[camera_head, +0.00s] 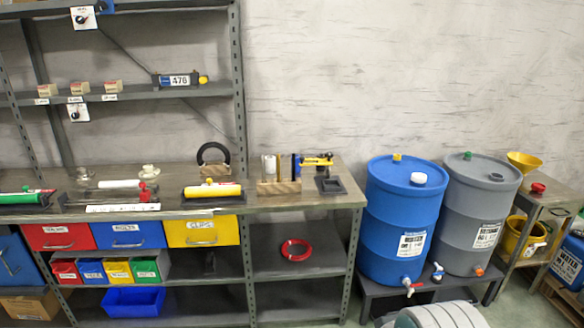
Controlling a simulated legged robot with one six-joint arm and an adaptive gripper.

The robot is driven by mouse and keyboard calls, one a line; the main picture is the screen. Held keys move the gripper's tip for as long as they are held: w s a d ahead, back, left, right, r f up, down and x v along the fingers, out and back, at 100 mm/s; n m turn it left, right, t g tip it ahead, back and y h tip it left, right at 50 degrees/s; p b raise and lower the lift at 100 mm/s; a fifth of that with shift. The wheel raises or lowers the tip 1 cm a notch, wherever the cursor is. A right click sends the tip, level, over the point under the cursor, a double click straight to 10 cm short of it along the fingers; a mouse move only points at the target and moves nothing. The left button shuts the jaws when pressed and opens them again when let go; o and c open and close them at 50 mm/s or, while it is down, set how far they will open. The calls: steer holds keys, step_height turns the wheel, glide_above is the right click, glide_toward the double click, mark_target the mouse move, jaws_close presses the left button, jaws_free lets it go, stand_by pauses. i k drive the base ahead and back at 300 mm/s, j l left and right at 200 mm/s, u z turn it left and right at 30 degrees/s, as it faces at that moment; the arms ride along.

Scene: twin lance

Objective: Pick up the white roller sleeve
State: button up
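A white sleeve-like cylinder (119,184) lies on its side on the workbench (330,200), left of centre, between a green roller and a yellow roller. A red-topped part (146,192) is close to its right end; I cannot tell whether they touch. A second, small whitish cylinder (268,168) stands upright at a wooden block (279,187) farther right. My gripper is not in view.
The green roller (20,198) and yellow roller (213,190) flank the white cylinder. A black ring (213,149) stands behind the yellow one. Below are red, blue and yellow drawers (204,231). Blue and grey drums (404,220) stand right of the bench.

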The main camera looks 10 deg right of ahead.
mark_target(270, 161)
steer(key=i+j, duration=0.15)
steer(key=i, duration=0.55)
steer(key=i+j, duration=0.15)
steer(key=i, duration=0.5)
steer(key=i+j, duration=0.15)
steer(key=i, duration=0.55)
